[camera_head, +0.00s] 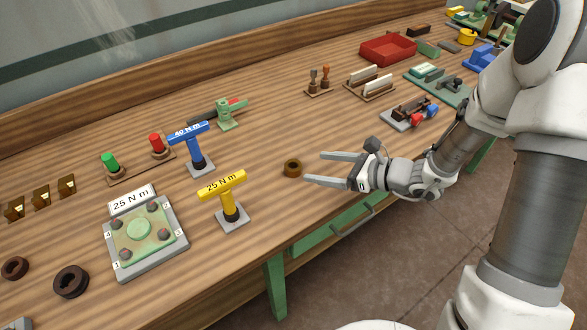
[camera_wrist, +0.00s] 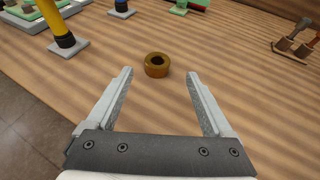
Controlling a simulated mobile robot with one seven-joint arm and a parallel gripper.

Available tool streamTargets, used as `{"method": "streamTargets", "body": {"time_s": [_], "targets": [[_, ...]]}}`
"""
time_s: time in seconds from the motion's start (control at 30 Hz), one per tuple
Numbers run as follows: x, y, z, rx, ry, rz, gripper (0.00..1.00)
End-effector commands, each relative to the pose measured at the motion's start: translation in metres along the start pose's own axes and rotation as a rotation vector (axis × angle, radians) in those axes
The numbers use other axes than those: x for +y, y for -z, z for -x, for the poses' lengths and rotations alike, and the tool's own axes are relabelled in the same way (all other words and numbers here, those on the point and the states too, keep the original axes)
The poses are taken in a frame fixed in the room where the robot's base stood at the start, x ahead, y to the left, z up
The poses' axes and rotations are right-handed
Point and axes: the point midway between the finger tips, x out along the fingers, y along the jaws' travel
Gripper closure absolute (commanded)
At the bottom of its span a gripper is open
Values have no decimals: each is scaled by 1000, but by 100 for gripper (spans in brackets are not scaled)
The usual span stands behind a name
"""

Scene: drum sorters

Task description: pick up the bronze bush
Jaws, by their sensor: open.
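The bronze bush (camera_head: 292,168) is a small brown-gold ring lying flat on the wooden bench near its front edge. It also shows in the wrist view (camera_wrist: 156,71), with its hole facing up. My gripper (camera_head: 312,168) is open and empty, to the right of the bush in the head view. In the wrist view the gripper (camera_wrist: 161,74) has its fingertips spread either side of the bush's line, with the bush just beyond them. I see no contact between the fingers and the bush.
A yellow 25 N m torque tool (camera_head: 228,204) stands left of the bush, and a blue 40 N m tool (camera_head: 192,148) stands behind it. Two dark rings (camera_head: 71,281) lie at the far left. Stamps (camera_head: 319,82) stand farther back. The wood around the bush is clear.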

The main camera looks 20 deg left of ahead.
Motion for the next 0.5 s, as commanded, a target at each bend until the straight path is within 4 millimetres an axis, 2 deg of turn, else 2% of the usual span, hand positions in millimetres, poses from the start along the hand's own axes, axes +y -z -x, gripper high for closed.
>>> {"method": "streamTargets", "body": {"time_s": [0.1,0.27,0.5], "targets": [[0,0,-15,0,-1,2,14],[1,1,-24,0,-1,0,14],[5,8,-58,0,-2,1,14]]}}
